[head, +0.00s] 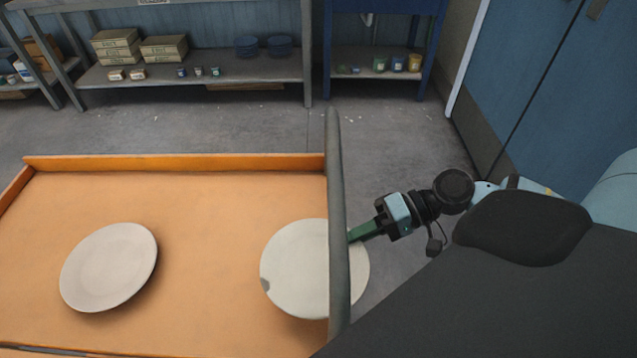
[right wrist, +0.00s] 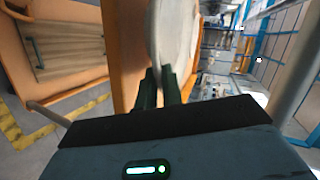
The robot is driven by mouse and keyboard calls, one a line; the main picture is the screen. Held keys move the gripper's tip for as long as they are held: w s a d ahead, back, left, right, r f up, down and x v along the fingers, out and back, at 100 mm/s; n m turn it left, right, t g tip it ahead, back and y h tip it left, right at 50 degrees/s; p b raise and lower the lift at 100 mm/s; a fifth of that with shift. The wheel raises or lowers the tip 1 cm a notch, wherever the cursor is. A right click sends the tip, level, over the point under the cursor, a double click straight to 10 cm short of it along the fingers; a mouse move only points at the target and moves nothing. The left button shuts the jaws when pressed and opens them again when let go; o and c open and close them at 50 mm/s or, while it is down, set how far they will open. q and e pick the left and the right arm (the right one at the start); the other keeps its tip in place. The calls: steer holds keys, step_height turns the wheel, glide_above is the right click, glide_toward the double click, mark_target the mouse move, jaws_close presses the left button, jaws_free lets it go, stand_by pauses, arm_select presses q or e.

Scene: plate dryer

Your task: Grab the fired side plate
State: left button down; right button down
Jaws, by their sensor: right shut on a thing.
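A pale round plate (head: 295,268) is at the right end of the orange tray (head: 210,200), partly behind a grey bar. It has a small grey mark or chip on its left edge. My right gripper (head: 358,235) comes from the right and is shut on its right rim. In the right wrist view the plate (right wrist: 178,35) shows nearly edge-on between the green fingers (right wrist: 162,85). A second, slightly darker plate (head: 108,267) lies on the tray's left part. My left gripper is not in view.
The grey bar (head: 338,200) runs along the tray's right end, crossing in front of the held plate. Shelves (head: 200,75) with boxes, small jars and blue dishes stand at the back. Bare floor lies between. The tray's middle is clear.

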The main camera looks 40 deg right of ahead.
steer(key=s+d+p, duration=0.1)
steer(key=s+d, duration=0.2)
steer(key=d, duration=0.4)
steer(key=s+d+p, duration=0.2)
steer(key=d, duration=0.5)
steer(key=shift+s+d, duration=0.3)
steer(key=shift+s, duration=0.1)
steer(key=shift+r, duration=0.1)
